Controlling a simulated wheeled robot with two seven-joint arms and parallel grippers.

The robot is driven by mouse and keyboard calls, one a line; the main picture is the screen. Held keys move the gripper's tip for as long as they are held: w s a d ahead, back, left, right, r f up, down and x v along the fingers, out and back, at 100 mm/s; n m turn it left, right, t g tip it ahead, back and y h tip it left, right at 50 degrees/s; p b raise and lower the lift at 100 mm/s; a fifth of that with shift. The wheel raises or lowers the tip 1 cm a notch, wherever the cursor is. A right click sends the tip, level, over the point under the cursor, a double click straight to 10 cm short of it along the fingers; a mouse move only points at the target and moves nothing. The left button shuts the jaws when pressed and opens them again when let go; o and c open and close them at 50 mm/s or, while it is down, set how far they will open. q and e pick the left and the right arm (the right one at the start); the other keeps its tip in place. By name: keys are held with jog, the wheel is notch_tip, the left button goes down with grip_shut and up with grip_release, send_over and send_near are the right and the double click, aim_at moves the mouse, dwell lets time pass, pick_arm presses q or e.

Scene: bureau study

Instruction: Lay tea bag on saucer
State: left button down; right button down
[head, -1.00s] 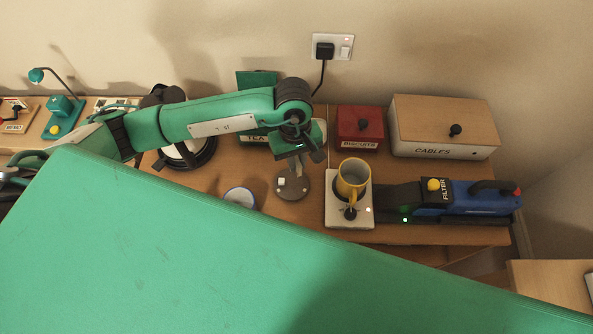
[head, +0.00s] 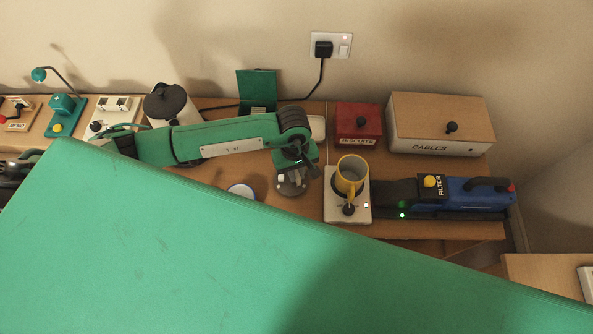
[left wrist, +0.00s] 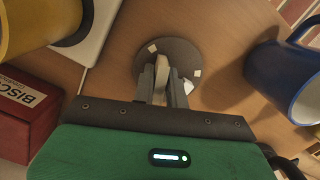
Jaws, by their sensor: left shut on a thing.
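The saucer, a round dark grey disc (head: 291,186), lies on the desk, with small white patches showing on it. It also shows in the left wrist view (left wrist: 185,55). My left gripper (head: 297,170) is over it and hides part of it. In the left wrist view its two fingers (left wrist: 163,82) are shut on a thin pale piece, the tea bag (left wrist: 161,70), held edge-on above the disc. I cannot tell whether the tea bag touches the saucer. My right gripper is not in view.
A yellow mug (head: 351,173) stands on a white unit right of the saucer. A blue-rimmed mug (left wrist: 290,75) stands on its other side. Behind are a red biscuits box (head: 358,122), a cables box (head: 440,125) and a green box with raised lid (head: 257,88). A green panel (head: 200,250) covers the foreground.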

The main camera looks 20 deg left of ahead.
pick_arm(q)
jog(key=c, duration=1.4)
grip_release()
jog(key=shift+r, duration=0.1)
notch_tip(320, 180, up, 12)
jog(key=w+b, duration=0.1)
jog(key=b, duration=0.1)
jog(key=shift+a+b, duration=0.3)
jog(key=shift+a, duration=0.15)
